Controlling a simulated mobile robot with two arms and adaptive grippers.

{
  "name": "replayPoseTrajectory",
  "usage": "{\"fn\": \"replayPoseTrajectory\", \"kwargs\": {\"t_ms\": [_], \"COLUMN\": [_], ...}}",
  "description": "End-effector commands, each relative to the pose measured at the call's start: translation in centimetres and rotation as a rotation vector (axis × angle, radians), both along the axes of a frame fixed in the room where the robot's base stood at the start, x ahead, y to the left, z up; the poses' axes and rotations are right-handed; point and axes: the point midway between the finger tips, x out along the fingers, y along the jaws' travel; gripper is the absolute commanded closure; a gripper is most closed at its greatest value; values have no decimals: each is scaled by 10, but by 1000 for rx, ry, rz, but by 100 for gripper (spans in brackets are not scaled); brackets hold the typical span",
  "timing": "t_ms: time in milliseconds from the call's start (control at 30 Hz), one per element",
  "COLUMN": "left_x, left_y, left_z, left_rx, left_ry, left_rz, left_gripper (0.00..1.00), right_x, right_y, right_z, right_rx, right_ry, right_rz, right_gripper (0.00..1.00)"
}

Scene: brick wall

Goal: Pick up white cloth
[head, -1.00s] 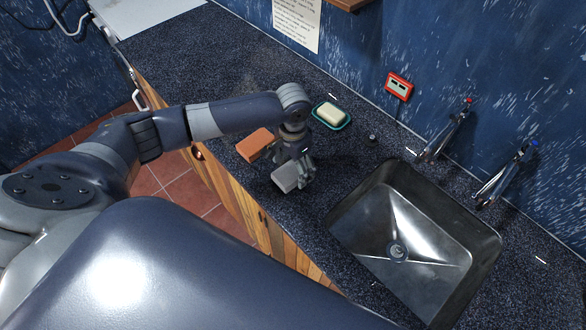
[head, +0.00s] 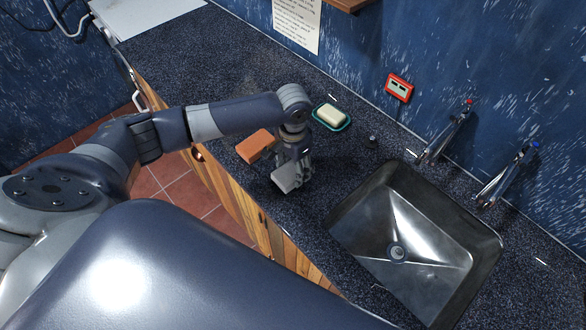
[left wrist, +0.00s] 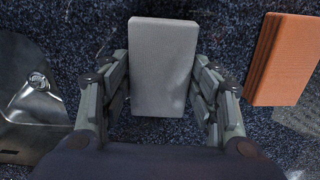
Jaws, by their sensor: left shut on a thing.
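A light grey-white block-like piece, which seems to be the white cloth (head: 286,177), lies on the dark speckled counter, left of the sink. In the left wrist view the cloth (left wrist: 163,66) is a flat rectangle between my left fingers. My left gripper (head: 295,174) reaches down over it and is shut on it; it also shows in the left wrist view (left wrist: 165,95), one finger on each side. Part of the cloth is hidden by the fingers in the head view. My right gripper is not in view.
An orange brick-like block (head: 255,145) lies just beside the gripper. A soap bar (head: 331,114) sits in a teal dish (head: 345,126) behind it. The sink (head: 340,222) is to the right, with two taps (head: 447,131) at the wall. The counter (head: 215,75) is clear at the upper left.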

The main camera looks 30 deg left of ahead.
Motion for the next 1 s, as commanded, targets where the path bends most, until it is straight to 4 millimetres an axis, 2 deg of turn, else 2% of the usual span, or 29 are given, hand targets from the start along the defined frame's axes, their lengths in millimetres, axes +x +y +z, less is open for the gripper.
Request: {"fn": "replayPoseTrajectory", "kwargs": {"t_ms": [200, 700, 1000], "left_x": [0, -93, -133], "left_y": [-1, -44, -62], "left_z": [28, 36, 41], "left_rx": [-1, -1, 0], "left_ry": [-4, -1, 0], "left_rz": [-3, -5, -3], "left_gripper": [64, 64, 64], "right_x": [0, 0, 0], "right_y": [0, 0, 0], "right_z": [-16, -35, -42], "right_rx": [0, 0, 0], "right_ry": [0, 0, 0], "right_rz": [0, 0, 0], "right_gripper": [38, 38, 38]}}
